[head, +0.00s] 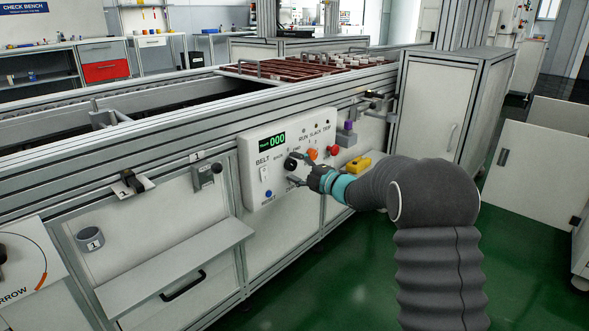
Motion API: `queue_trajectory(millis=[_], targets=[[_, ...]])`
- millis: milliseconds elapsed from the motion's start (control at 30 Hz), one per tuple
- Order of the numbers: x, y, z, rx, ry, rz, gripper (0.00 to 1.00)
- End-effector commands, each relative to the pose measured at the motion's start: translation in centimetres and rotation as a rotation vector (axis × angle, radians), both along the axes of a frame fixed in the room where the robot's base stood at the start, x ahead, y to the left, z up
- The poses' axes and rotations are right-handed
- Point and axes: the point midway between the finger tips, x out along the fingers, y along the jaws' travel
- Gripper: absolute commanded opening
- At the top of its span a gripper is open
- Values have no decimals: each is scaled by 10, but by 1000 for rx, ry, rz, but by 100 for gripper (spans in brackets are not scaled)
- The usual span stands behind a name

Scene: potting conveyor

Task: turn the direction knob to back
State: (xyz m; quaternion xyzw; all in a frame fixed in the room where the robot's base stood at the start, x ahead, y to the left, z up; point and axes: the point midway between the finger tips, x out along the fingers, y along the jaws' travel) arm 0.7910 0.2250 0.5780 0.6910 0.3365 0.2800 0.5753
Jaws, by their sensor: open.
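A white control panel (250,157) is mounted on the front of the conveyor. It has a green "000" display (270,143) and a "BELT" label. A dark round knob (290,164) sits near the panel's middle, partly hidden by my gripper, so its pointer setting cannot be read. My gripper (297,172) is open in front of the panel, its fingertips close to the knob. I cannot tell whether they touch it.
An orange button (312,154), a red button (334,150) and a blue button (268,194) are near my gripper. A yellow item (358,165) lies to the right. A shelf (175,268) juts out at lower left.

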Motion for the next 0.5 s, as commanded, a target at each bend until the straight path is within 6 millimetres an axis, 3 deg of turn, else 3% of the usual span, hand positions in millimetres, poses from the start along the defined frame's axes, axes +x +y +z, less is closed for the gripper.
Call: queue_trajectory(millis=[167, 500], targets=[[-8, -13, 0, 0, 1, -4, 64], [-49, -64, 0, 0, 0, -3, 64]])
